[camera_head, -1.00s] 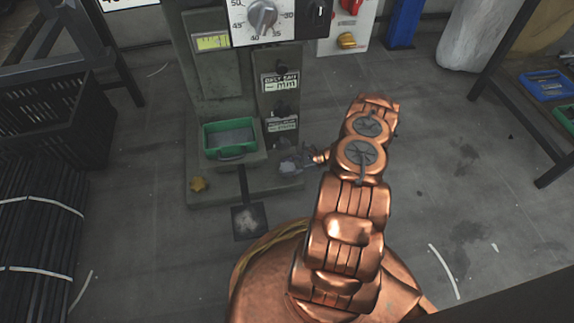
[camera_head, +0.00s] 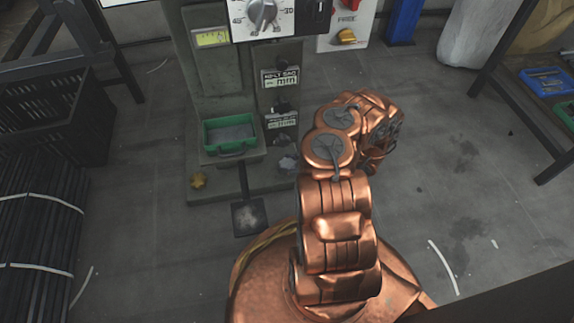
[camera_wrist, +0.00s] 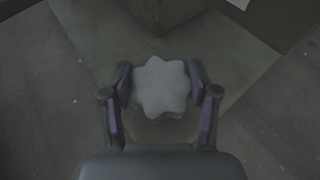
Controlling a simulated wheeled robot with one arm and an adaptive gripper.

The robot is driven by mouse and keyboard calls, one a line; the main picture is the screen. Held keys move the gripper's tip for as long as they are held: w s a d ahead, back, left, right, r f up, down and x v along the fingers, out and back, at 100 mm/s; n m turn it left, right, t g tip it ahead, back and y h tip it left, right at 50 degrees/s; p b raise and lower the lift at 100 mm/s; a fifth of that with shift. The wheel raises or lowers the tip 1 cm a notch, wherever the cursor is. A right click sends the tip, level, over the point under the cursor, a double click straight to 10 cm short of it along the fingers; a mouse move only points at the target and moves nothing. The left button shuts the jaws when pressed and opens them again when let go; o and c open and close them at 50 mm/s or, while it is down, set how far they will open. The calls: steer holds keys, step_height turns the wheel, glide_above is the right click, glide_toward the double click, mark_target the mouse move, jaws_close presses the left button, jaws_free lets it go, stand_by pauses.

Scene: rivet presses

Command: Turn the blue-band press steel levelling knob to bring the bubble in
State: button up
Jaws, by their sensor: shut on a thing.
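The grey steel knob (camera_wrist: 158,90), lobed like a star, sits at a corner of the press base in the wrist view. My gripper (camera_wrist: 160,72) is shut on it, one finger on each side. In the head view the steel knob (camera_head: 288,163) shows at the right front of the press base (camera_head: 222,196), left of my arm. My gripper cannot be made out there. The press (camera_head: 222,85) carries a yellow-green window (camera_head: 211,38). It is too small to tell a bubble in it. No blue band is clear.
A brass-coloured knob (camera_head: 199,180) is at the base's left front. A green tray (camera_head: 230,134) and a foot pedal (camera_head: 249,217) are on the press. A black crate (camera_head: 50,130) and bundled rods (camera_head: 35,225) lie left. Floor to the right is open.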

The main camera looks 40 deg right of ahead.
steer(key=shift+a+m+t+h+b, duration=0.1)
steer(key=shift+m+t+h+b, duration=0.4)
steer(key=shift+m+h, duration=1.3)
steer(key=o, duration=1.2)
steer(key=shift+c, duration=0.2)
steer(key=shift+s, duration=0.1)
steer(key=shift+d+v, duration=0.25)
steer(key=shift+v, duration=1.1)
steer(key=v, duration=0.9)
steer(key=shift+a, duration=0.2)
